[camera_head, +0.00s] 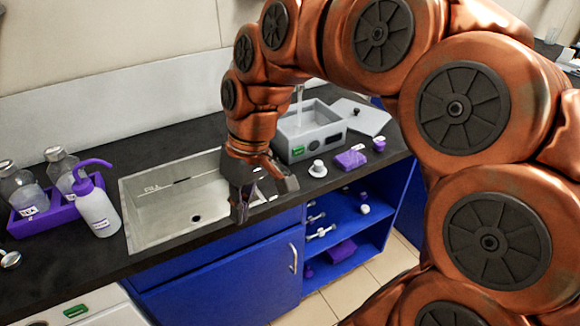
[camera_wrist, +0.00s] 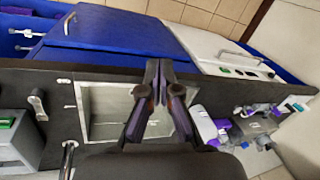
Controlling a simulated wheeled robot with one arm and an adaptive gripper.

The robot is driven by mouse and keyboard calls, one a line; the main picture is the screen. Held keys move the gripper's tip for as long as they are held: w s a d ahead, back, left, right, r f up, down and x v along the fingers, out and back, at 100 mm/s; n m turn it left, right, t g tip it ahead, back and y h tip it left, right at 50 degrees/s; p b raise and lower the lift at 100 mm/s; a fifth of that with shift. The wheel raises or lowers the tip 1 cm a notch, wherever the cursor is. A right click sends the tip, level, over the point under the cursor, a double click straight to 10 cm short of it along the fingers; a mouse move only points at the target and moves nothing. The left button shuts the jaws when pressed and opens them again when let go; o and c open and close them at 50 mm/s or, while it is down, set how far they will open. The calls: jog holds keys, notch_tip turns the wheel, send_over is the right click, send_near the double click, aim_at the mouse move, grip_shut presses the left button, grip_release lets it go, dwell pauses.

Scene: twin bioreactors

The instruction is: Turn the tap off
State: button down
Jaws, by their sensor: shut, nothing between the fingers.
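My gripper (camera_head: 264,198) hangs over the right end of the sink (camera_head: 150,228). In the wrist view my gripper's fingertips (camera_wrist: 163,68) meet with nothing between them, over the front edge of the sink (camera_wrist: 103,130). A chrome pipe (camera_wrist: 68,158), which looks like the tap, stands beside the sink in the wrist view. A thin vertical pipe or stream (camera_head: 299,98) shows above the grey box; I cannot tell which. A pale knob (camera_head: 318,168) on a round base sits on the counter right of my gripper, apart from it. It also shows in the wrist view (camera_wrist: 38,103).
A grey box (camera_head: 313,137) stands on the counter behind the knob, with a purple block (camera_head: 350,159) nearby. A purple-topped bottle (camera_head: 98,208) and a purple rack (camera_head: 42,212) stand left of the sink. Blue cabinets (camera_head: 225,285) are below.

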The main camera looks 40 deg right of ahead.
jog(key=w+d+t+y+b, duration=0.1)
jog(key=w+d+y+b, duration=0.1)
jog(key=w+d, duration=0.55)
jog(key=m+t+y+b, duration=0.1)
jog(key=t+b, duration=0.2)
send_over(290, 172)
jog(key=s+a, duration=0.3)
jog(key=s, duration=0.1)
notch_tip(290, 172, down, 3)
jog(key=d+f+m+t+b, duration=0.1)
jog(key=d+f, duration=0.3)
jog(key=d, duration=0.7)
jog(key=shift+s+d+f+m+t+h, duration=0.15)
jog(key=shift+s+d+m+t+h, duration=0.1)
jog(key=shift+m+t+h, duration=0.05)
jog(key=x, duration=0.3)
jog(key=p+x, duration=0.1)
jog(key=x, duration=0.6)
jog(key=shift+a, duration=0.35)
jog(key=shift+a+p, duration=0.35)
jog(key=shift+a, duration=0.4)
jog(key=shift+w+a, duration=0.15)
jog(key=shift+a, duration=0.8)
